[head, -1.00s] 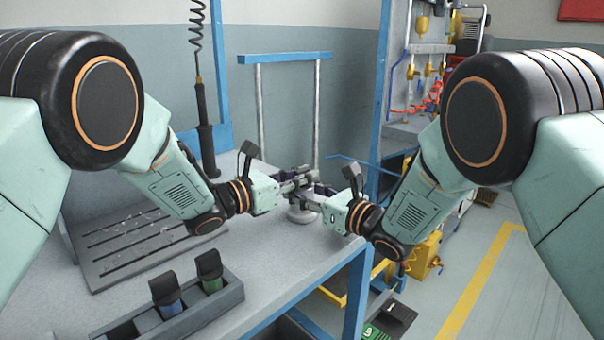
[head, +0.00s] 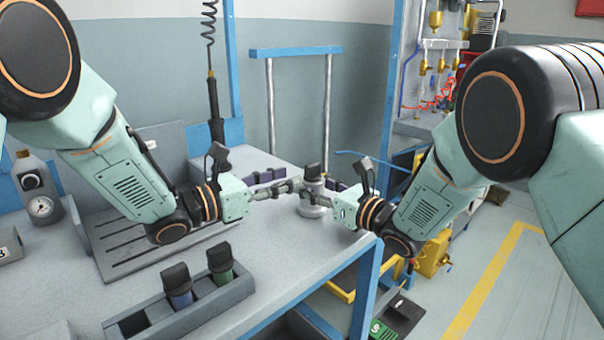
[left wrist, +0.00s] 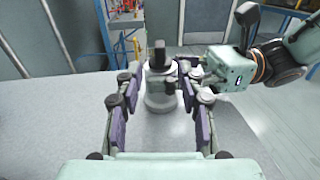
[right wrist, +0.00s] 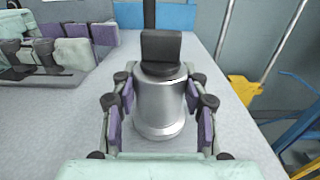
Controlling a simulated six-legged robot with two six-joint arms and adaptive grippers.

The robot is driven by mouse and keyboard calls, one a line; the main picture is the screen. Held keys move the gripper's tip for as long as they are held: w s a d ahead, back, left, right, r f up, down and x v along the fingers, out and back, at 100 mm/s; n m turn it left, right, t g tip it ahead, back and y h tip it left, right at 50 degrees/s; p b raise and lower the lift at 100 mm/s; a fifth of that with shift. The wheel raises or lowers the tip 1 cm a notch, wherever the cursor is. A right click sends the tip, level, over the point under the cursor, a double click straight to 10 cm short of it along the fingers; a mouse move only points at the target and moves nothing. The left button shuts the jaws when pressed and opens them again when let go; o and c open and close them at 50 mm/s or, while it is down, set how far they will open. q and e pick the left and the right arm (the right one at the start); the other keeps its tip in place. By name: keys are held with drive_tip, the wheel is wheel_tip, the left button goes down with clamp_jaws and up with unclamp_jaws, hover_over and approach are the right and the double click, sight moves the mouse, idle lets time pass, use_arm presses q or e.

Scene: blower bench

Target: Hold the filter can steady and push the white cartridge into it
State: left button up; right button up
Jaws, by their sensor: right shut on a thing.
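The silver filter can (head: 313,209) stands upright on the bench near its right edge. A black grip block (head: 313,171) rises from its top, apparently the cap of the white cartridge; any white body is hidden. The right wrist view shows the can (right wrist: 160,108) between the two fingers of my right gripper (right wrist: 160,92), which is shut on it, with the black block (right wrist: 160,46) above. My left gripper (head: 278,186) is open and empty, left of the can. In the left wrist view the can (left wrist: 160,97) stands beyond and between its spread fingers.
A grey rack (head: 190,314) with blue and green black-capped cartridges lies at the front. A slotted plate (head: 110,255) is behind it. A bottle with a gauge (head: 38,190) stands far left. The bench's right edge is close to the can. The bench between rack and can is clear.

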use_arm(q)
drive_tip(key=shift+v, duration=2.05)
use_arm(e)
drive_tip(key=o, duration=1.4)
